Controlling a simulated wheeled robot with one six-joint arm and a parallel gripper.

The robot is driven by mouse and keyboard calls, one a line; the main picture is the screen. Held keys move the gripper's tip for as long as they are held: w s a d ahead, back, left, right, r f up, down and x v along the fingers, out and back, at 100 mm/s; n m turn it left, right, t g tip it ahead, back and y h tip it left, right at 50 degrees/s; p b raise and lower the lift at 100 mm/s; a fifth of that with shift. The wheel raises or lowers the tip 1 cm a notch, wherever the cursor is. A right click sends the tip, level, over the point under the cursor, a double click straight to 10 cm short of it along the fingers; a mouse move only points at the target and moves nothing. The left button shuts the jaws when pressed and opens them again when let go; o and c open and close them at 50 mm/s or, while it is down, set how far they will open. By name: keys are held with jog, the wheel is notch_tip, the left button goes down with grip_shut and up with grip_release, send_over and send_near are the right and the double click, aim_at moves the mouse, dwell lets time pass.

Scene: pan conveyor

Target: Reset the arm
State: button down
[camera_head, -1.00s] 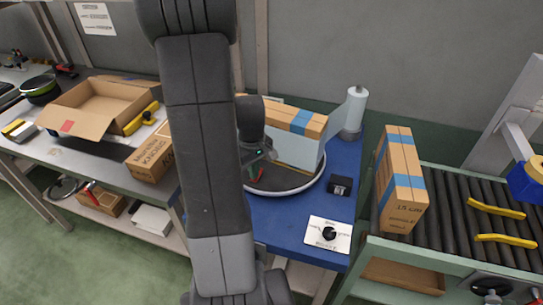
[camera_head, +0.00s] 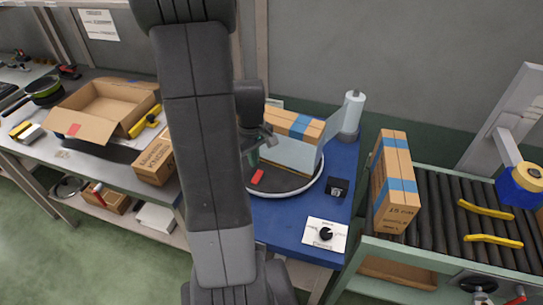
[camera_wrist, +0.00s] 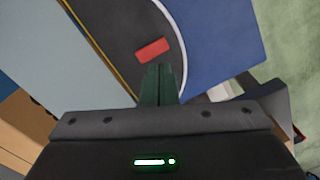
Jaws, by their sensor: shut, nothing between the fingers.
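My gripper (camera_head: 256,156) is above the round dark turntable (camera_head: 290,187) on the blue table, partly hidden behind my arm in the head view. In the wrist view the fingers of my gripper (camera_wrist: 159,70) are dark green, pressed together and empty. A small red block (camera_head: 257,177) lies on the turntable just below the fingers; the red block also shows in the wrist view (camera_wrist: 153,50), just beyond the fingertips and apart from them.
A cardboard box with blue tape (camera_head: 296,124) stands behind a pale panel (camera_head: 292,155) on the turntable. A white roll (camera_head: 353,112) and a dial card (camera_head: 325,234) are on the blue table. An open carton (camera_head: 90,125) is at left.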

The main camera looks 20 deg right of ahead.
aim_at(255, 180)
jog(key=shift+f, duration=0.1)
notch_tip(255, 180, down, 7)
jog(key=b, duration=0.5)
dwell(0.4)
jog(key=shift+r, duration=0.25)
